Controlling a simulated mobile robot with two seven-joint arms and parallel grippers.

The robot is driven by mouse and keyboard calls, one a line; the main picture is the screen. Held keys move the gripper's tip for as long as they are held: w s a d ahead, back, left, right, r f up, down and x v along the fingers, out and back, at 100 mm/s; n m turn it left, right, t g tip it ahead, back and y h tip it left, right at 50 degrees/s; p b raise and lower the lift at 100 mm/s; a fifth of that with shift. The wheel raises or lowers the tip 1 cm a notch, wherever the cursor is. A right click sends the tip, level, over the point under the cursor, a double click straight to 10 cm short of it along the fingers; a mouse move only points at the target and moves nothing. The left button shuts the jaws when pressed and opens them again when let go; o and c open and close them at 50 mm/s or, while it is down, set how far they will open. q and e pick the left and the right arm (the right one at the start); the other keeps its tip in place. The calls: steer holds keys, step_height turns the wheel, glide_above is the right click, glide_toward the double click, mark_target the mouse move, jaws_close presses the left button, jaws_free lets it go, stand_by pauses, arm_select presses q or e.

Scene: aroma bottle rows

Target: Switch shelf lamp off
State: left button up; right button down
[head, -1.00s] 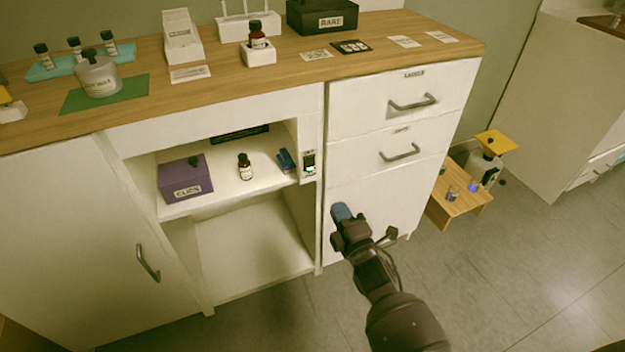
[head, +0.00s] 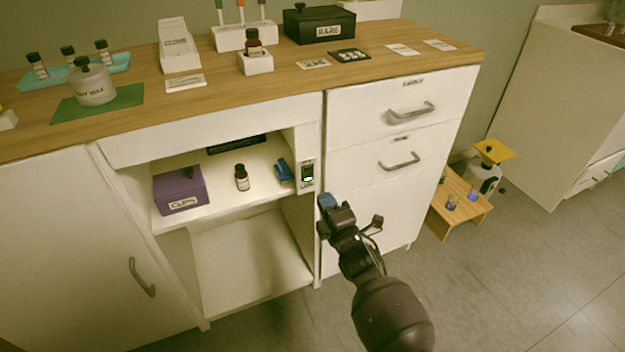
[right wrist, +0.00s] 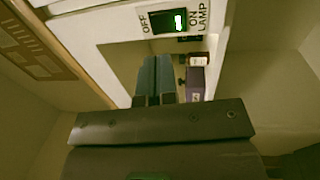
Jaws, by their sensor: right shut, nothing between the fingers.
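The lamp switch (head: 307,173) is a dark rocker on a white plate, on the post at the right of the open shelf. In the right wrist view the switch (right wrist: 168,22) lies between the labels OFF and ON LAMP, with its green lit part on the ON side. My right gripper (head: 327,201) is shut and empty, just below and right of the switch in the head view. Its blue fingertips (right wrist: 154,80) appear below the switch in the wrist view, and I see no contact. The shelf (head: 222,192) looks lit. My left gripper is not in view.
On the shelf stand a purple CLIPS box (head: 180,190), a brown bottle (head: 242,178) and a blue object (head: 284,170). Drawers with grey handles (head: 400,162) are right of the switch. The floor in front is clear.

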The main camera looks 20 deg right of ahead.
mark_target(310, 172)
steer(key=w, duration=0.2)
steer(key=w+b, duration=0.1)
steer(key=w, duration=0.4)
steer(key=shift+w+a+r, duration=0.1)
steer(key=shift+r, duration=0.3)
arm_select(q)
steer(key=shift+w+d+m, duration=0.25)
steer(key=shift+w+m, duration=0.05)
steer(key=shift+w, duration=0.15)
arm_select(e)
steer(key=shift+w+r, duration=0.15)
steer(key=shift+w, duration=0.05)
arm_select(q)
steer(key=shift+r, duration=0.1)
